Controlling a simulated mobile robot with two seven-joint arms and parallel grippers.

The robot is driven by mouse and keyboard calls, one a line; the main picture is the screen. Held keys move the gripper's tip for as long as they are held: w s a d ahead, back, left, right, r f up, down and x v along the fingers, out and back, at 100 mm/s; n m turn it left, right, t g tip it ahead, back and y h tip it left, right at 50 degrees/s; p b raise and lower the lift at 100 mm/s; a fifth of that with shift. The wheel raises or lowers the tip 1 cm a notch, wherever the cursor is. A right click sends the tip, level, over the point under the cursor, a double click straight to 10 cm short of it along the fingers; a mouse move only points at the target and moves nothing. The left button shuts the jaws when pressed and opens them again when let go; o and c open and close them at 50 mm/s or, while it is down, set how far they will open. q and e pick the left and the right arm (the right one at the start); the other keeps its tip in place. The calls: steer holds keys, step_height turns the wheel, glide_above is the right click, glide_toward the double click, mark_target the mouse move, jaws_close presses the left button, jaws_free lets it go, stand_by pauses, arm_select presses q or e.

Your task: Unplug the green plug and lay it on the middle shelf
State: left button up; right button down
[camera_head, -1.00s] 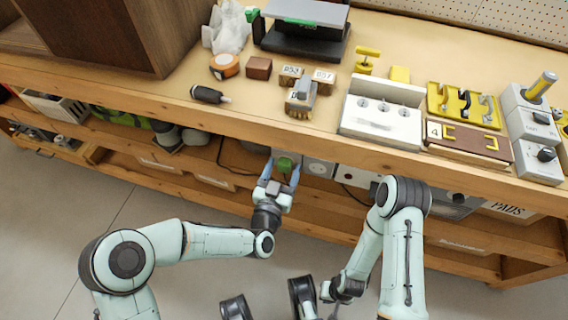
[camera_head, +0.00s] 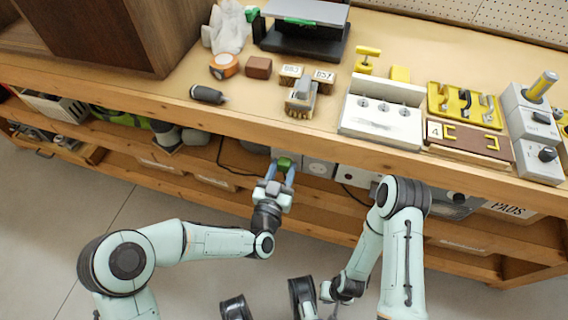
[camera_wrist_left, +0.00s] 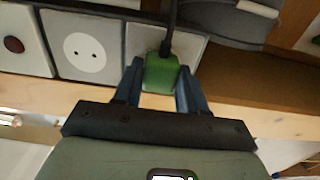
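The green plug (camera_head: 284,163) sits at a white socket box under the bench top; a dark cable runs from it in the left wrist view. There the green plug (camera_wrist_left: 161,74) lies between the two blue fingers of my left gripper (camera_wrist_left: 160,85), which stand close at its sides. Whether they press on it I cannot tell. In the head view my left gripper (camera_head: 281,172) points up at the plug from below. My right gripper (camera_head: 325,300) is low in the picture, partly seen, away from the bench. The middle shelf (camera_head: 320,205) runs below the sockets.
A second socket (camera_wrist_left: 85,54) and a panel with a dark red button (camera_wrist_left: 14,46) sit beside the plug's socket. A grey rounded object (camera_wrist_left: 235,15) is close to the plug. The bench top's front edge (camera_head: 250,130) overhangs the sockets.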

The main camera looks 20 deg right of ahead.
arm_select(q)
jaws_close()
steer(key=shift+s+a, duration=0.1)
steer(key=shift+p+v, duration=0.6)
steer(key=shift+v, duration=2.25)
